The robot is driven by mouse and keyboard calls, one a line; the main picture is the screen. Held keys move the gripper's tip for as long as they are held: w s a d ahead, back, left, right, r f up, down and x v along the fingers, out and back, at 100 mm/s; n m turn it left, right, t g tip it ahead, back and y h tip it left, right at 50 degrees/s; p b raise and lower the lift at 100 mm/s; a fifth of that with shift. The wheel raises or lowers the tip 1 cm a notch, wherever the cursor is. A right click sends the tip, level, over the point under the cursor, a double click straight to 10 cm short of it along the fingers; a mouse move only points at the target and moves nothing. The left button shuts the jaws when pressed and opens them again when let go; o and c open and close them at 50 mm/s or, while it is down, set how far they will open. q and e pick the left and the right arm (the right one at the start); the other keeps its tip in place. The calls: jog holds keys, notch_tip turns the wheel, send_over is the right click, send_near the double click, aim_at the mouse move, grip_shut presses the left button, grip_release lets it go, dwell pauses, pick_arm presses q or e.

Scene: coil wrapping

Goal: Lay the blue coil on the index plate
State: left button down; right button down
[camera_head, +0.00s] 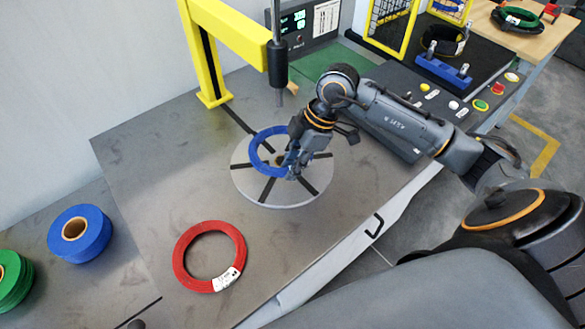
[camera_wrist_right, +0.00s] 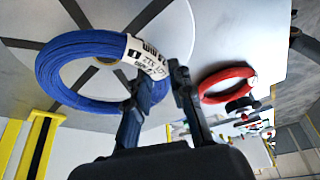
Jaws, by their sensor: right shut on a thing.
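The blue coil (camera_head: 254,152), a thin ring with a white label, is over the back left part of the round grey index plate (camera_head: 287,194). My right gripper (camera_head: 289,165) is shut on the coil's near right side. In the right wrist view, the gripper (camera_wrist_right: 158,105) has its fingers either side of the blue coil (camera_wrist_right: 62,55) at its label, with the index plate (camera_wrist_right: 185,45) and its dark spokes behind. The coil is off the plate's centre. I cannot tell whether it touches the plate. My left gripper is not in view.
A red coil (camera_head: 182,262) lies in front of the plate. A yellow post (camera_head: 206,70) with an overhead arm stands behind it. A blue roll (camera_head: 92,223) and a green roll (camera_head: 12,283) are at left. A button panel (camera_head: 455,100) is at right.

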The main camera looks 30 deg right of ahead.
jog(key=shift+w+d+f, duration=0.3)
jog(key=shift+w+f, duration=0.25)
jog(key=shift+f, duration=0.15)
notch_tip(320, 180, down, 2)
jog(key=shift+f+p, duration=0.1)
jog(key=shift+p, duration=0.55)
jog(key=shift+f, duration=0.35)
jog(key=c, duration=1.2)
grip_release()
jog(key=shift+f, duration=0.15)
